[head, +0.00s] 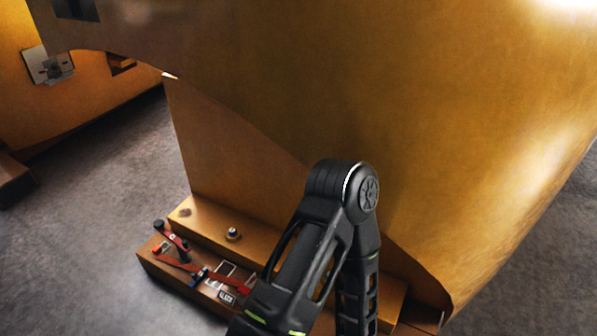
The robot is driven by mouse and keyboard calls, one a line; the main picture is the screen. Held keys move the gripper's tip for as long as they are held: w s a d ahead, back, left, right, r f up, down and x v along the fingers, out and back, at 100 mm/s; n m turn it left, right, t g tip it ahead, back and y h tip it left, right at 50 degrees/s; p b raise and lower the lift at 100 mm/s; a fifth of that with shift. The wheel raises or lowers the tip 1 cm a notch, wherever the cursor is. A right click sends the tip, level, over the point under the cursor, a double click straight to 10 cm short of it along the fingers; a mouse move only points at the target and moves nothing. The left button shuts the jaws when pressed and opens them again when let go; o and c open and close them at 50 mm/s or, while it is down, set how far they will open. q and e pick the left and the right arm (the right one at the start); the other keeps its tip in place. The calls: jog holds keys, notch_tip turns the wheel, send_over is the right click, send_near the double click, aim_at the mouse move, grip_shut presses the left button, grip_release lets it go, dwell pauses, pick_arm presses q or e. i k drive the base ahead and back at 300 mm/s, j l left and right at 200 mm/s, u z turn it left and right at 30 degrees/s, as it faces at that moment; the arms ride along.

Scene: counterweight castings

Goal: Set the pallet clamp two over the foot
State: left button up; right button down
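The foot (250,226) is the yellow ledge at the base of a large yellow casting (235,150), with a bolt (233,234) standing on it. It rests on a brown pallet (160,266). Red clamp parts (176,263) lie along the pallet's front left: an upright red lever (178,241) with a black knob (159,226), and a red bar (232,287) near a blue piece (198,278). I cannot tell which is clamp two. A black arm of mine crosses the right part of the pallet and hides it. Neither gripper shows.
The casting's overhanging body fills the upper right and leaves little room above the foot. Another yellow casting (100,95) stands at the far left, with a grey metal fitting (47,66). Grey floor (90,230) is clear to the left. A small label (226,298) is on the pallet.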

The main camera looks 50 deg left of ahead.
aim_at(171, 235)
jog(key=u, duration=2.6)
jog(key=i+j+u, duration=0.25)
jog(key=i+j, duration=0.7)
jog(key=j, duration=0.15)
jog(key=i+j+u, duration=0.25)
jog(key=i+j, duration=0.65)
jog(key=i, duration=0.15)
jog(key=i+l, duration=0.1)
jog(key=l, duration=0.65)
